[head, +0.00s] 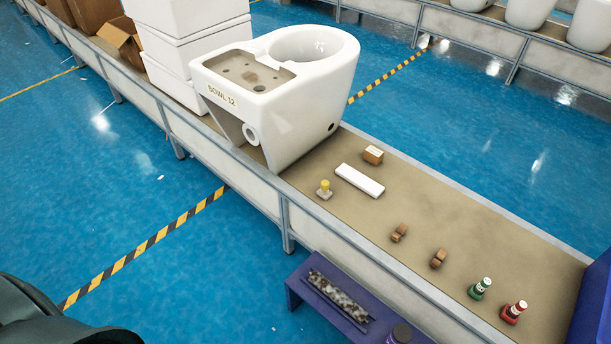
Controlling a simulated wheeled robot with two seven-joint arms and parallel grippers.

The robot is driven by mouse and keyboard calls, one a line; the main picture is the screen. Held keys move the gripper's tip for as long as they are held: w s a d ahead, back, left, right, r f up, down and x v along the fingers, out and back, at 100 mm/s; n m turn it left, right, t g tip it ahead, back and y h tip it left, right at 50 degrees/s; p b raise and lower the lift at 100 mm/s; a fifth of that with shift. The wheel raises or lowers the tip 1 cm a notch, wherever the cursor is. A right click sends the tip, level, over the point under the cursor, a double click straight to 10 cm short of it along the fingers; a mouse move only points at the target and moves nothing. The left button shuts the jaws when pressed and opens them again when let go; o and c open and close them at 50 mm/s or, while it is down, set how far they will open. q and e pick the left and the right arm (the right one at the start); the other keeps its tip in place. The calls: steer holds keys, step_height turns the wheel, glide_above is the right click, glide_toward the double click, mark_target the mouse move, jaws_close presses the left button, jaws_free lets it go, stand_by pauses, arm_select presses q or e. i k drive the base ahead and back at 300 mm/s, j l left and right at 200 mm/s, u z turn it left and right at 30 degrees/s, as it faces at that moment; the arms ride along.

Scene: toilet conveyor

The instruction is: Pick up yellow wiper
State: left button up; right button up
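A small item with a yellow knob and a pale base (325,189) stands on the conveyor, just in front of the large white toilet bowl marked "BOWL 12" (315,105). It is the only small yellow item I see, but it is too small to tell surely whether it is the yellow wiper. It stands left of a flat white bar (360,181), apart from it. Neither of my grippers shows in the head view. Only a dark rounded part of me shows at the bottom left, far from the item.
The conveyor belt (440,205) also carries a small brown box (373,155), two brown blocks (399,232), a green bottle (480,288) and a red bottle (514,312). A purple stand (300,289) is below its near side. Stacked white ceramics (185,45) stand behind the bowl.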

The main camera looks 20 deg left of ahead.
mark_target(323, 192)
steer(key=i+j, duration=0.1)
steer(key=j, duration=0.3)
steer(key=i+j, duration=0.1)
steer(key=j, duration=0.75)
steer(key=i+j, duration=0.15)
steer(key=j, duration=0.25)
